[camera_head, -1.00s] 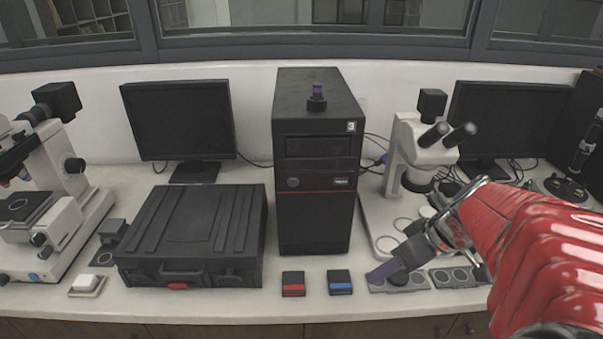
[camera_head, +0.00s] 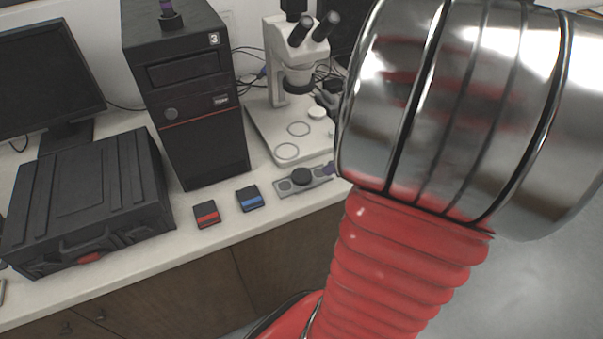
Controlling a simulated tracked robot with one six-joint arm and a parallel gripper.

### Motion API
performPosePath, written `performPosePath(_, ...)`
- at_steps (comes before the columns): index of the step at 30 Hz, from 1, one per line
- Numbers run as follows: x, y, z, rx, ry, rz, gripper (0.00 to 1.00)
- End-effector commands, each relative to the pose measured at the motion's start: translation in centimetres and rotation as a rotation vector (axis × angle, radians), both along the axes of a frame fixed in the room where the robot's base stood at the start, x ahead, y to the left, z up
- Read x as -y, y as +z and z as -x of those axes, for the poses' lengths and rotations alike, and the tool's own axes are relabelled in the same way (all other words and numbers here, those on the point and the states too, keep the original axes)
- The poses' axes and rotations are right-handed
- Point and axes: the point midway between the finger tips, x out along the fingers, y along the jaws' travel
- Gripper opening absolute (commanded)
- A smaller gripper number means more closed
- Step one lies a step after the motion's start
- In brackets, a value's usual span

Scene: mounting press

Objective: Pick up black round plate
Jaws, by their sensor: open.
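A small black round piece (camera_head: 302,177), which looks like the black round plate, sits on a grey flat holder (camera_head: 285,188) near the counter's front edge. My red and silver arm hides the rest of the gripper. The gripper is open. I cannot tell whether the fingertip touches the holder or the plate.
A blue-marked box (camera_head: 249,198) and a red-marked box (camera_head: 206,214) lie left of the holder. A computer tower (camera_head: 200,130) and a black case (camera_head: 85,200) stand farther left. A microscope (camera_head: 275,70) stands behind. My arm hides the counter's right side.

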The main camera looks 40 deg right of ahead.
Motion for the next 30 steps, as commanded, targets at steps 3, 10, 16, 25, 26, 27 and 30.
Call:
performPosePath(3, -0.2, -0.6, -0.5, 0.0, 0.001, -0.001, 0.55)
performPosePath(10, -0.9, -3.2, -2.4, -0.002, 0.003, -0.003, 0.55)
performPosePath(16, -1.5, -5.5, -4.2, -0.001, 0.002, -0.004, 0.55)
performPosePath(25, -1.7, -6.7, -5.1, -0.001, 0.0, -0.001, 0.55)
performPosePath(26, -1.7, -6.7, -5.1, -0.001, 0.0, -0.001, 0.55)
performPosePath(27, -1.7, -6.7, -5.1, -0.001, 0.0, -0.001, 0.55)
performPosePath(30, -1.7, -6.7, -5.1, -0.001, 0.0, -0.001, 0.55)
